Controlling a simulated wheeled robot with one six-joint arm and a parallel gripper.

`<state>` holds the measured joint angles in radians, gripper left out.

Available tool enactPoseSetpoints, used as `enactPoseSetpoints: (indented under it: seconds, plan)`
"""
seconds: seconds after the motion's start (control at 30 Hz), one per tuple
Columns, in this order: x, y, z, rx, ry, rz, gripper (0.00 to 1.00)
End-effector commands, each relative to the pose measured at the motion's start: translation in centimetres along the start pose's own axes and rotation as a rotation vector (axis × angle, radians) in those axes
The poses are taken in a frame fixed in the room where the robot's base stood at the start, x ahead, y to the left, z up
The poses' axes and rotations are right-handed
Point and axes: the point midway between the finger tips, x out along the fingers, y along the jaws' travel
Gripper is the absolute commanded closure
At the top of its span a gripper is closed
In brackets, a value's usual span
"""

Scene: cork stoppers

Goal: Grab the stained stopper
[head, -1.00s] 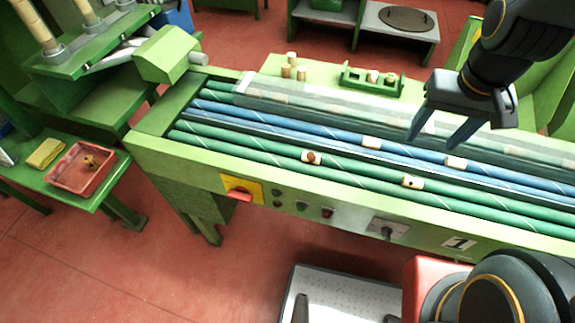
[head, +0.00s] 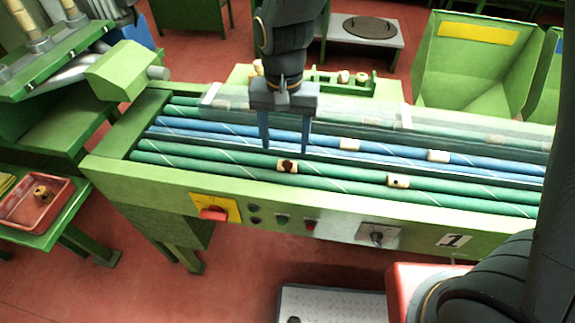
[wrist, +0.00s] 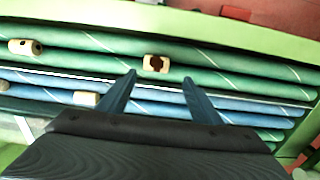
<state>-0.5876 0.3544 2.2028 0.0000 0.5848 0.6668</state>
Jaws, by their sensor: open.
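The stained stopper (head: 287,166) is a pale cork with a large dark brown patch. It lies on the front green rollers, and in the wrist view it (wrist: 156,63) shows beyond my fingertips, between their lines. My gripper (head: 285,148) is open and empty, pointing down over the blue rollers just behind the stopper. In the wrist view its two fingers (wrist: 158,76) are apart with nothing between them. Another cork (head: 398,181) with a small dark spot lies to the right on the green rollers. Two plain corks, one (head: 349,144) and another (head: 438,156), lie on the blue rollers.
A clear cover (head: 350,115) runs along the back of the rollers, behind my gripper. A green rack (head: 345,80) with corks stands behind it. A red tray (head: 38,205) with a cork sits at the left. The machine's front edge carries a red knob (head: 214,213).

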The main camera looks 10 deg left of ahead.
Motion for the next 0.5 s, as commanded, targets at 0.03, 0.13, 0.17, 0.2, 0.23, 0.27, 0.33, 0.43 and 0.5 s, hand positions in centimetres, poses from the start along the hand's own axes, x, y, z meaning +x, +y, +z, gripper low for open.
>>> enactPoseSetpoints:
  seconds: [0.03,0.13,0.17,0.2,0.23,0.27,0.33,0.43,0.5]
  plan:
    - [0.3,0.1,0.1,0.000,-0.002,0.001,0.41]
    - [1.2,0.4,0.3,0.000,-0.004,0.003,0.41]
    - [1.6,0.5,0.4,0.000,-0.004,0.003,0.41]
    - [2.1,0.7,0.6,0.000,-0.005,0.004,0.41]
    - [2.5,0.8,0.6,0.000,-0.004,0.003,0.41]
    - [2.9,0.9,0.7,-0.001,-0.004,0.003,0.41]
    - [3.8,0.9,0.6,-0.001,-0.002,0.002,0.41]
    - [4.8,0.9,0.6,-0.001,-0.001,0.001,0.41]
    - [5.2,0.9,0.6,-0.001,-0.001,0.001,0.41]
